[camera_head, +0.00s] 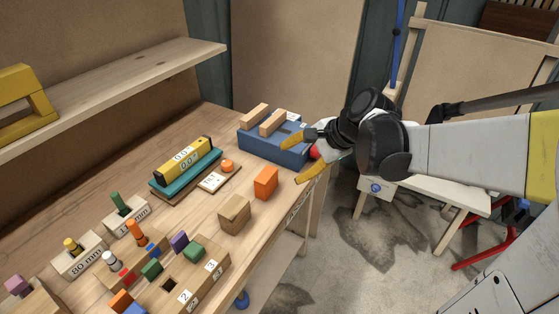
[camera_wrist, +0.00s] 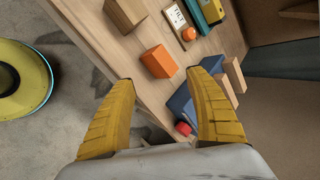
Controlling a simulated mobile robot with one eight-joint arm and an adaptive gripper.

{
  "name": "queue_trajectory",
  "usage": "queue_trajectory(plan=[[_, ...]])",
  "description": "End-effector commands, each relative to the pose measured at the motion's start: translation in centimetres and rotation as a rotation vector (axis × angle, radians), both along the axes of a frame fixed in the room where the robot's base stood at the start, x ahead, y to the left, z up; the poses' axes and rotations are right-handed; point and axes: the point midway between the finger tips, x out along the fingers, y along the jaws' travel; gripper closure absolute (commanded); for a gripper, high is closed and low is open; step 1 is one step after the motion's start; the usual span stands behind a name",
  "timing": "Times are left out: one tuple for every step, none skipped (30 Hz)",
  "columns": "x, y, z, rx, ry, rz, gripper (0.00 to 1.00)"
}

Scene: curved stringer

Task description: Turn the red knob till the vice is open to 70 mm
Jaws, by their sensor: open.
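The blue vice (camera_head: 262,147) stands at the far right end of the workbench, with two pale wooden jaws (camera_head: 273,123) on top and a gap between them. Its red knob (camera_head: 315,152) is on the end facing my arm. My gripper (camera_head: 298,160) is open, its yellow fingers pointing toward the bench around the knob's area. In the wrist view the red knob (camera_wrist: 184,128) shows between the spread fingers, beside the right one, with no visible contact. The blue vice (camera_wrist: 180,104) is partly hidden by the right finger. I cannot read any opening scale.
An orange block (camera_head: 265,182) and a wooden block (camera_head: 234,214) stand near the bench's front edge. A yellow level (camera_head: 183,159) on a teal base and a card with an orange button (camera_head: 227,166) lie behind them. Open floor (camera_head: 360,235) lies right of the bench.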

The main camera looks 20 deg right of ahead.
Motion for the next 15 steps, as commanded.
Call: queue_trajectory(plan=[[-0.6,0.6,0.4,-0.036,-0.007,0.033,0.36],[-0.8,0.9,0.5,-0.056,-0.013,0.049,0.36],[-1.1,1.1,0.7,-0.081,-0.018,0.070,0.36],[-1.3,1.3,0.8,-0.098,-0.023,0.085,0.36],[-1.5,1.5,0.9,-0.112,-0.026,0.098,0.36],[-1.7,1.6,1.0,-0.129,-0.029,0.113,0.36],[-1.8,1.7,1.0,-0.140,-0.032,0.122,0.36],[-1.9,1.8,1.1,-0.149,-0.034,0.129,0.36],[-2.0,1.9,1.1,-0.158,-0.036,0.136,0.36],[-2.1,1.9,1.2,-0.163,-0.038,0.141,0.36],[-2.1,2.0,1.2,-0.167,-0.039,0.144,0.36],[-2.2,2.0,1.2,-0.171,-0.040,0.148,0.36],[-2.2,2.0,1.2,-0.172,-0.040,0.149,0.36],[-2.2,2.0,1.2,-0.173,-0.041,0.149,0.36],[-2.2,2.0,1.2,-0.173,-0.040,0.150,0.36]])
